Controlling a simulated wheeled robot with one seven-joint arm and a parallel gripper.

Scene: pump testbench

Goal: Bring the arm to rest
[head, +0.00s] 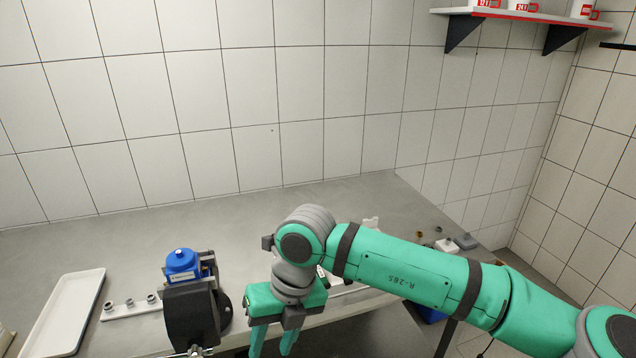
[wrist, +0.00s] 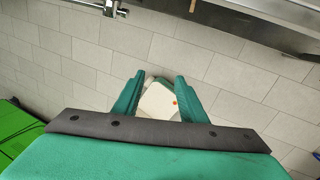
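My green arm (head: 415,279) reaches in from the right, over the front of the grey bench. My gripper (head: 272,346) points down at the bench's front edge, right of the black pump with a blue cap. Its two green fingers stand apart, and no held thing shows between them in the head view. In the wrist view my gripper (wrist: 158,88) is open above a tiled floor. A white shape with a red dot (wrist: 160,101) shows between the fingers; I cannot tell what it is.
The pump (head: 192,310) stands on the bench (head: 120,240), beside a white strip with several grey fittings (head: 131,308) and a white tray (head: 66,315). Small parts (head: 447,245) lie at the right. A shelf with cups (head: 523,14) hangs on the wall. The bench's back is clear.

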